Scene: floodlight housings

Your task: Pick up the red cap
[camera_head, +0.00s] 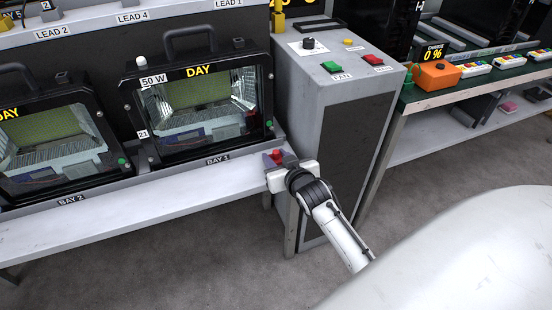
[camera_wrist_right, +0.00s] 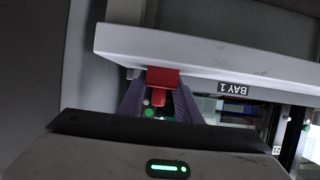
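The red cap (camera_head: 277,154) is at the right end of the white bench, just right of the BAY 1 label. In the right wrist view the red cap (camera_wrist_right: 161,78) shows a wide part and a narrower stem, in front of the bench edge. My right gripper (camera_head: 277,160) is at the cap, with one finger on each side of it. In the wrist view the fingers of my right gripper (camera_wrist_right: 162,94) flank the cap closely. Whether they press on it cannot be told. My left gripper is not in view.
A floodlight housing (camera_head: 200,100) stands behind the bench (camera_head: 150,197) at BAY 1, another (camera_head: 50,145) at BAY 2. A grey cabinet (camera_head: 335,150) with green and red switches stands right of my gripper. An orange box (camera_head: 437,75) lies on the right table.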

